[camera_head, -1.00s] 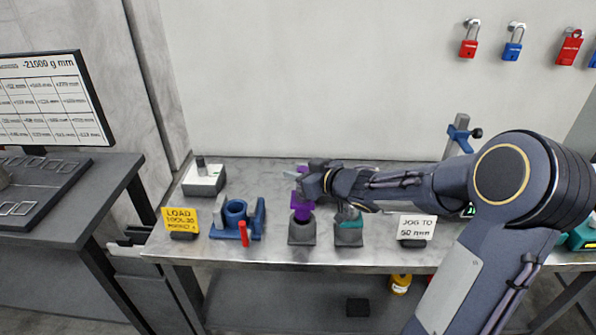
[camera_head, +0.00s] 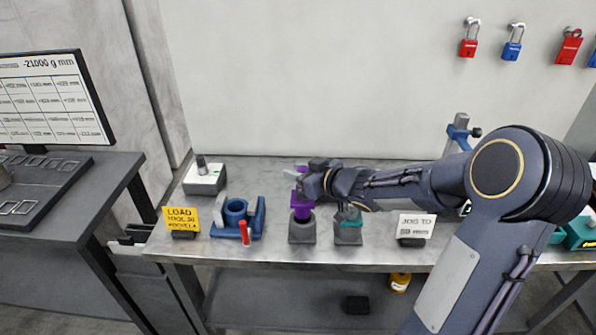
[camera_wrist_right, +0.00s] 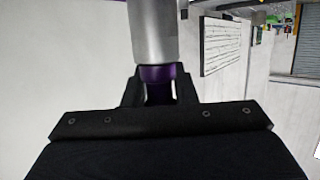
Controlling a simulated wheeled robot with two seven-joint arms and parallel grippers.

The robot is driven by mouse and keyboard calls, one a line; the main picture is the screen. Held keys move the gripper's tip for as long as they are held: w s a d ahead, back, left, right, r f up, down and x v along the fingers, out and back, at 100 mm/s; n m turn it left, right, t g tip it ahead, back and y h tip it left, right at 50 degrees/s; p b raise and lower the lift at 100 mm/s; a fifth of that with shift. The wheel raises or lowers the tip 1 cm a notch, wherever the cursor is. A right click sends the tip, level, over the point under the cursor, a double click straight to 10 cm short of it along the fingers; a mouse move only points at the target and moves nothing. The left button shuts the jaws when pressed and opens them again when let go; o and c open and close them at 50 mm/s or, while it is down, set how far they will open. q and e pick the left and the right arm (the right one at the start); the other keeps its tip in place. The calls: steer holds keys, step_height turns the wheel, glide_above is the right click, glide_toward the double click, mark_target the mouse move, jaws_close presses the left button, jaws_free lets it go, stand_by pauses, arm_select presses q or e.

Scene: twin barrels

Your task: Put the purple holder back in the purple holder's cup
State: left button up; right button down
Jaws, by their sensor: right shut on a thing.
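The purple holder (camera_head: 301,207) is upright at the grey cup (camera_head: 302,232) on the workbench, its lower end at the cup's mouth. How deep it sits in the cup I cannot tell. My right gripper (camera_head: 303,184) is shut on the holder's upper part, coming from the right. In the right wrist view the purple holder (camera_wrist_right: 158,74) shows between the fingers, with a silver cylinder (camera_wrist_right: 152,30) above it. A second grey cup (camera_head: 348,234) with a teal holder (camera_head: 349,216) stands just right, partly under my right arm. My left gripper is out of view.
A blue fixture (camera_head: 237,216) with a red handle stands left of the cups, beside a yellow sign (camera_head: 180,219). A white sign (camera_head: 415,227) stands to the right. A grey-white box (camera_head: 204,179) is at the back left. The bench front edge is close to the cups.

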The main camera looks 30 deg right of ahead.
steer(key=shift+r+p, duration=0.15)
steer(key=shift+p, duration=0.25)
steer(key=shift+f+b, duration=2.3)
steer(key=shift+f, duration=0.8)
steer(key=c, duration=1.1)
jaws_free()
steer(key=shift+f, duration=0.15)
steer(key=p+v, duration=0.1)
steer(key=v, duration=0.7)
